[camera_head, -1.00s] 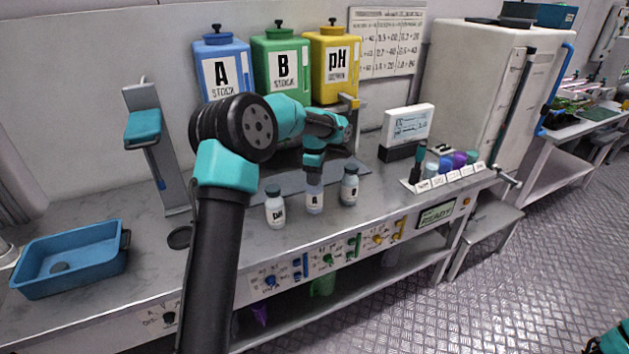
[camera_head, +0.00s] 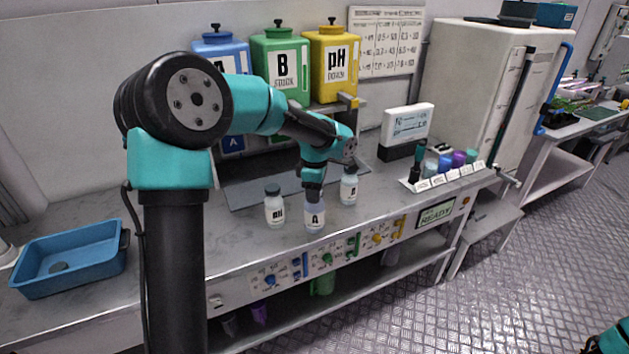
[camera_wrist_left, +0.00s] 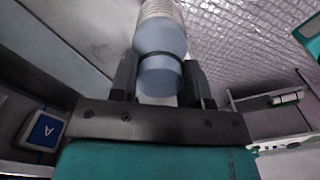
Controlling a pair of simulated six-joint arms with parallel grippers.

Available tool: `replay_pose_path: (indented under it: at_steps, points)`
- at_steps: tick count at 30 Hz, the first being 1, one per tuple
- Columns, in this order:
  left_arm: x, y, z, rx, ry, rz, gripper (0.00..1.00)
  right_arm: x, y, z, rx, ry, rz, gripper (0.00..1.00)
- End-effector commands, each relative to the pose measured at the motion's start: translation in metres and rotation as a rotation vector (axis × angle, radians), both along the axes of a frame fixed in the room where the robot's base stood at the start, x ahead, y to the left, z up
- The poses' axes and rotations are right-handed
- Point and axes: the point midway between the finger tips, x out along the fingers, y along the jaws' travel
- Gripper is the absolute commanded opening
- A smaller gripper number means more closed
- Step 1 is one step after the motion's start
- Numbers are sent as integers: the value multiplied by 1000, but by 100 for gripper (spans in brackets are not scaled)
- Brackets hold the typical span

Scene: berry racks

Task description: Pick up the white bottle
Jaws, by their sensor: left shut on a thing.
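Three small labelled bottles are near the front of the bench. My left gripper (camera_head: 313,194) comes down from above and is shut on the middle one, the pale bottle marked A (camera_head: 314,217). In the left wrist view, the bottle (camera_wrist_left: 162,35) sits upright between the two fingers (camera_wrist_left: 160,82), its blue-grey cap near the jaws. I cannot tell whether its base touches the bench. The white pH bottle (camera_head: 274,210) stands just left of it, and another white bottle (camera_head: 348,188) with a dark cap stands to its right. My right gripper is out of view.
A blue tray (camera_head: 70,262) lies at the bench's left. Blue, green (camera_head: 282,65) and yellow (camera_head: 334,62) canisters stand behind. A rack of coloured vials (camera_head: 445,168) and a display (camera_head: 406,128) are right. The front bench edge is close to the bottles.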

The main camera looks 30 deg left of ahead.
Motion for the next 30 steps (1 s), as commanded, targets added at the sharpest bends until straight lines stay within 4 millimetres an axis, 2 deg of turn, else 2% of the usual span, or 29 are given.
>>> replay_pose_path:
  at_steps: [3,9,30]
  points:
    - [-15,-9,3,1,-2,-1,0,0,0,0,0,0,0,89]
    - [-27,-16,3,0,-1,-1,0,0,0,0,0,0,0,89]
    - [-27,-17,3,0,-1,-1,0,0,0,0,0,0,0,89]
